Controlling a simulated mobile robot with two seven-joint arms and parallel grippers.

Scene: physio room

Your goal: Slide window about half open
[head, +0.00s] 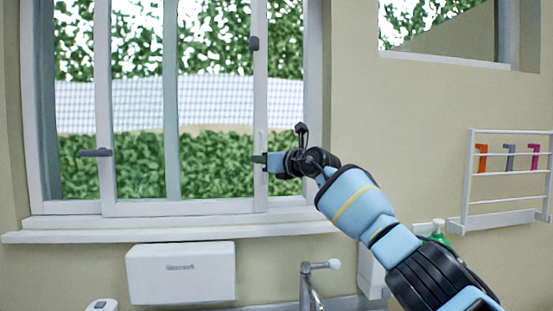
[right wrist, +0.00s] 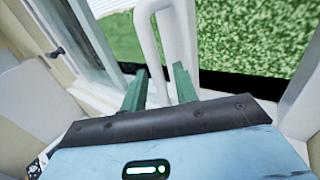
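The window (head: 137,209) fills the left of the head view. Its front panel has a white stile at each side. The right stile (head: 260,95) stands a little left of the right jamb (head: 313,90), with a narrow strip of hedge between them. A white bar handle (head: 262,138) is on that stile; it also shows as a loop in the right wrist view (right wrist: 148,25). My right gripper (head: 261,160) is at the handle's lower part. Its green fingers (right wrist: 159,80) are apart, with the handle's lower end between them; contact is unclear. My left gripper is out of view.
A grey lever (head: 95,153) is on the panel's left stile, and a dark latch (head: 253,44) is higher on the right stile. Below the sill (head: 170,232) are a white dispenser (head: 180,273) and a tap (head: 308,285). A white rack (head: 508,180) hangs at right.

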